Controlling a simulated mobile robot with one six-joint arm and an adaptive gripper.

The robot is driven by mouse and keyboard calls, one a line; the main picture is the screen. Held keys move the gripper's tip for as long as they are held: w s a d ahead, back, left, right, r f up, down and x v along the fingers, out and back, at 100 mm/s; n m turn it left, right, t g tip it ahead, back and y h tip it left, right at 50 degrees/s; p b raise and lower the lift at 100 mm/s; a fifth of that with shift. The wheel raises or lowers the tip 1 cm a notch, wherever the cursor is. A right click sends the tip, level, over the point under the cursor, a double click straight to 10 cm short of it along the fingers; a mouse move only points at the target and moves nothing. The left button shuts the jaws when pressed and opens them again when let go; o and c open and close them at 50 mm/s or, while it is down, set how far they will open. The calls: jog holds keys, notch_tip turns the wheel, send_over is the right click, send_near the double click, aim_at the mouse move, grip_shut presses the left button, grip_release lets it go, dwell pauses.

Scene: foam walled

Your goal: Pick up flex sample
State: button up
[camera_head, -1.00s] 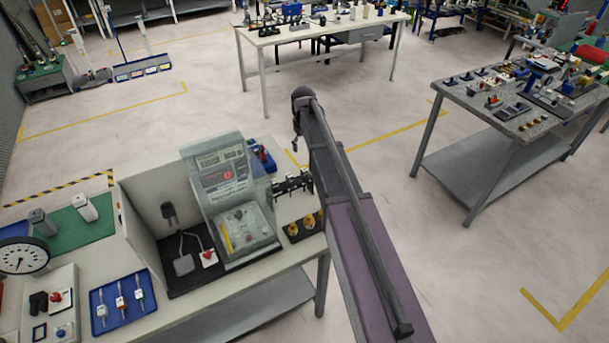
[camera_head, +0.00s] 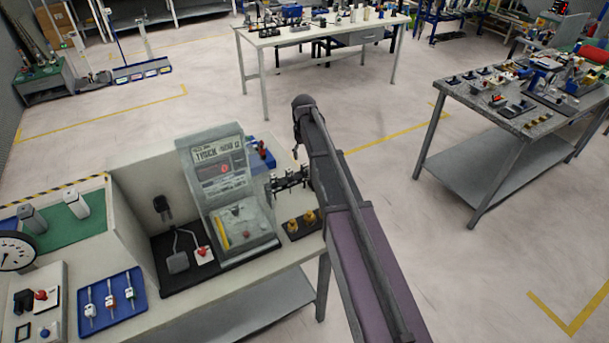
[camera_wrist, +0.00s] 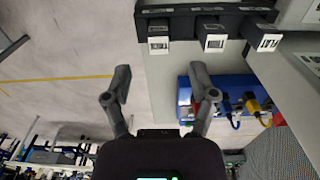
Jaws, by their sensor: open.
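A dark rack (camera_wrist: 185,20) at the top of the wrist view holds samples with white labels. They are a left one (camera_wrist: 158,38), a middle one (camera_wrist: 214,40) and a right one (camera_wrist: 264,40). The right label seems to read "FLAT"; I cannot read the others, so I cannot tell which is the flex sample. The rack (camera_head: 288,181) also shows in the head view, at the bench's right end. My gripper (camera_wrist: 161,84) is open and empty, its fingers below the rack in the picture and apart from the samples.
A blue tray (camera_wrist: 238,82) with connectors and cables lies close to my right finger. A grey testing machine (camera_head: 222,180) stands left of the rack. A black stand with yellow pieces (camera_head: 302,222) is in front. Open floor lies right of the bench.

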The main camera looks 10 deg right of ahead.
aim_at(304, 164)
jog(key=shift+f+b, duration=0.75)
jog(key=shift+f, duration=0.3)
jog(key=shift+f, duration=0.1)
jog(key=shift+d+f+b, duration=0.1)
jog(key=shift+f+b, duration=2.4)
jog(key=shift+b, duration=0.1)
grip_shut()
